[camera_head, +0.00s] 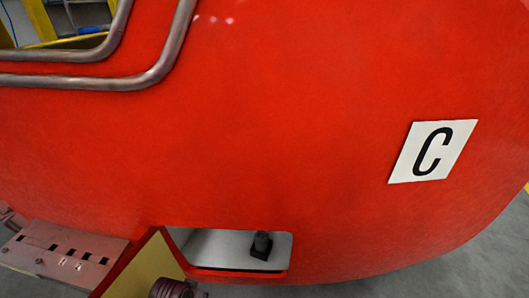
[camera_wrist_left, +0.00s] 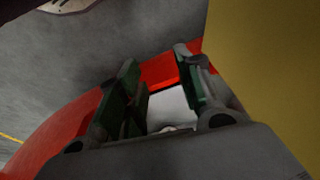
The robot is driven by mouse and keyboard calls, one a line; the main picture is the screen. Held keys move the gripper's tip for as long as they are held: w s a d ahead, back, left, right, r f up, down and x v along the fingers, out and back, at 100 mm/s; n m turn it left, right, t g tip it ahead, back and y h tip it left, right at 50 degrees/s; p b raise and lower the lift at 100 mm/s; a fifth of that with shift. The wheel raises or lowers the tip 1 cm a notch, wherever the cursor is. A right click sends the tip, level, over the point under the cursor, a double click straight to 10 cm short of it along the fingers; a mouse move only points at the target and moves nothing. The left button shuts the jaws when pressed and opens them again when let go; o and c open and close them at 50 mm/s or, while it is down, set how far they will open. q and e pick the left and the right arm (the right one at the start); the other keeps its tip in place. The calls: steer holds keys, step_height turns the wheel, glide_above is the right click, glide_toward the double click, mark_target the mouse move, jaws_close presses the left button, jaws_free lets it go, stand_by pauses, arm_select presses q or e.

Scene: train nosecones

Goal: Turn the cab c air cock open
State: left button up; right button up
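My left gripper (camera_wrist_left: 162,82) shows only in the left wrist view. Its two green-padded fingers are apart, with nothing seen held between them. Beyond the fingers is a red edge and a pale surface (camera_wrist_left: 172,108), which looks like the recess. The cock cannot be made out clearly there. My right gripper is in neither view.
A yellow panel with a red edge (camera_head: 148,268) stands just left of the recess; a yellow surface (camera_wrist_left: 262,65) is close on the right in the wrist view. Bent metal rails (camera_head: 150,75) run at upper left. A reddish slotted bracket (camera_head: 65,255) is at lower left.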

arm_select(q)
steer(key=s+f+g, duration=0.1)
steer(key=s+f, duration=0.2)
steer(key=f, duration=1)
steer(key=s+f, duration=0.3)
steer(key=f, duration=0.9)
steer(key=s+a+f, duration=0.2)
steer(key=s+f, duration=0.6)
steer(key=s, duration=0.2)
steer(key=s+a+f+g, duration=0.1)
steer(key=s+a+f, duration=0.1)
steer(key=s+f, duration=0.6)
steer(key=s, duration=0.2)
steer(key=shift+s+a+f, duration=0.25)
steer(key=shift+s, duration=0.1)
